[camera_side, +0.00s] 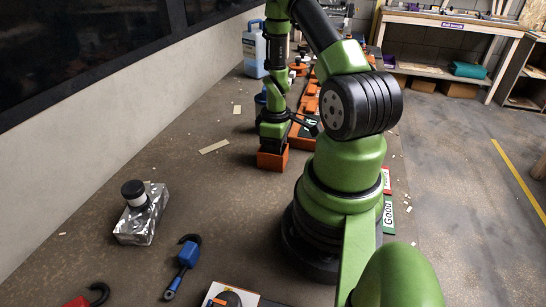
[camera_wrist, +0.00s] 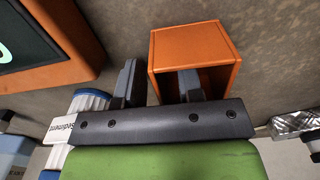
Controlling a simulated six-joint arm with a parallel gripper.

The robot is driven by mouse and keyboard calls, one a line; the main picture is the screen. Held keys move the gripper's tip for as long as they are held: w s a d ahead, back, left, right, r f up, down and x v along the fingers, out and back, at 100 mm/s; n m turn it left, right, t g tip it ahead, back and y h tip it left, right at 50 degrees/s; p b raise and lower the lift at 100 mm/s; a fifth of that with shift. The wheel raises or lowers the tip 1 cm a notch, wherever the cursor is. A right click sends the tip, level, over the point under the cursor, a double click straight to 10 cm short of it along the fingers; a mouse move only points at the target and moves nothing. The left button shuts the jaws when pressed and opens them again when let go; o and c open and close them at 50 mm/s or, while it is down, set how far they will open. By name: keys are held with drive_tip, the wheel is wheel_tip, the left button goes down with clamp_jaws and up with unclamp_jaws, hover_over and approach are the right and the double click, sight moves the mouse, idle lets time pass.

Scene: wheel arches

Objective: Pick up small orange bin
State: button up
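The small orange bin (camera_side: 271,160) stands on the dark table, just below my gripper (camera_side: 272,146) in the side view. In the wrist view the bin (camera_wrist: 196,38) has its open side toward the camera. My gripper (camera_wrist: 159,72) has its two grey fingers apart, with a gap between them. The right finger reaches into the bin's opening, and the left finger is outside its left wall. The bin's left wall lies between the fingers; I see no clear contact. The side view hides the fingertips behind the bin and gripper body.
A larger orange tray (camera_wrist: 88,52) lies left of the bin in the wrist view. A light blue jug (camera_side: 254,50) stands behind. A silver block (camera_side: 140,230) with a black-and-white cylinder and a blue hook (camera_side: 184,262) lie in front. A pale strip (camera_side: 214,146) lies left.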

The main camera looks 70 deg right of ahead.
clamp_jaws()
drive_tip(key=shift+r, duration=0.15)
